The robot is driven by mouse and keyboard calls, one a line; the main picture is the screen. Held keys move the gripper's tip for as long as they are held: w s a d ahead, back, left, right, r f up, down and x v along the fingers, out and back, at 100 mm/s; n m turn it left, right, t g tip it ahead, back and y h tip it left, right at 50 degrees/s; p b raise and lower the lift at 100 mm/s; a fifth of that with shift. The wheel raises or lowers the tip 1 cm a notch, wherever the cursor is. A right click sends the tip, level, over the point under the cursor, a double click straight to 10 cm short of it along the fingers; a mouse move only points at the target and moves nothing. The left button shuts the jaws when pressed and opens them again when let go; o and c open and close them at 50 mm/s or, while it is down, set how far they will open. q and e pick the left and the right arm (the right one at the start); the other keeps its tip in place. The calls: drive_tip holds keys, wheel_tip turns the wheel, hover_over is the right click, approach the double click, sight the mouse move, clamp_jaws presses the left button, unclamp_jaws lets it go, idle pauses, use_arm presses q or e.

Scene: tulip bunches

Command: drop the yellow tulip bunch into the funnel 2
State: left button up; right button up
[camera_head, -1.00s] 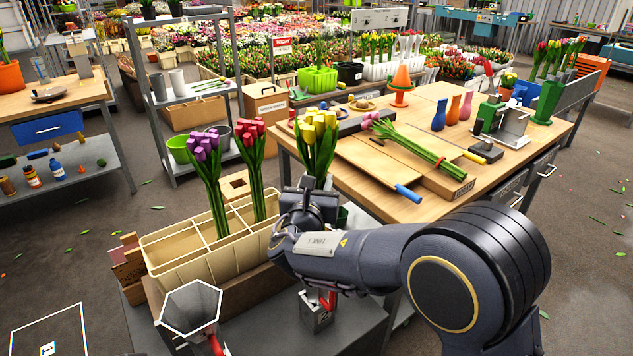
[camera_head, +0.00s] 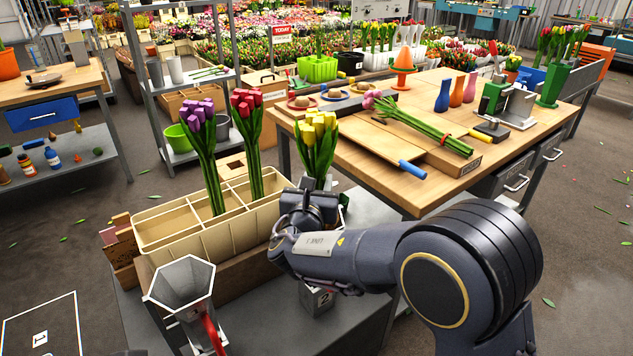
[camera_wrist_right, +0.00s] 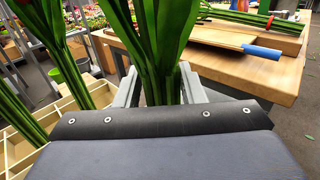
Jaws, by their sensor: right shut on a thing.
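The yellow tulip bunch (camera_head: 318,138) is upright, blooms up, in my right gripper (camera_head: 308,200). In the right wrist view its green stems (camera_wrist_right: 160,50) pass between the two grey fingers (camera_wrist_right: 160,90), which are shut on them. The lower stem ends are hidden behind the gripper and wrist. A grey stand marked 2 (camera_head: 318,299) is below my right wrist; any funnel top above it is hidden by my arm. Another grey funnel (camera_head: 180,283), with a wide angular mouth and a red handle, is open and empty at front left. My left gripper is not in view.
A beige divided crate (camera_head: 205,240) left of the gripper holds purple tulips (camera_head: 203,135) and red tulips (camera_head: 247,115). A wooden table (camera_head: 400,187) stands close behind on the right, with pink tulips (camera_head: 425,130) and a blue-handled tool (camera_head: 412,169).

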drive_tip(key=shift+f+b, duration=2)
drive_tip(key=shift+f, duration=0.55)
drive_tip(key=o, duration=2.1)
drive_tip(key=shift+s+a+b, duration=0.15)
drive_tip(key=shift+s+a, duration=0.1)
drive_tip(key=shift+s, duration=1.1)
drive_tip(key=shift+s+a+b, duration=0.15)
drive_tip(key=shift+s+a, duration=0.1)
drive_tip(key=shift+s, duration=1.05)
drive_tip(key=shift+s+a, duration=0.25)
drive_tip(key=shift+s, duration=1.15)
drive_tip(key=shift+s+a, duration=0.2)
drive_tip(key=shift+s, duration=1.15)
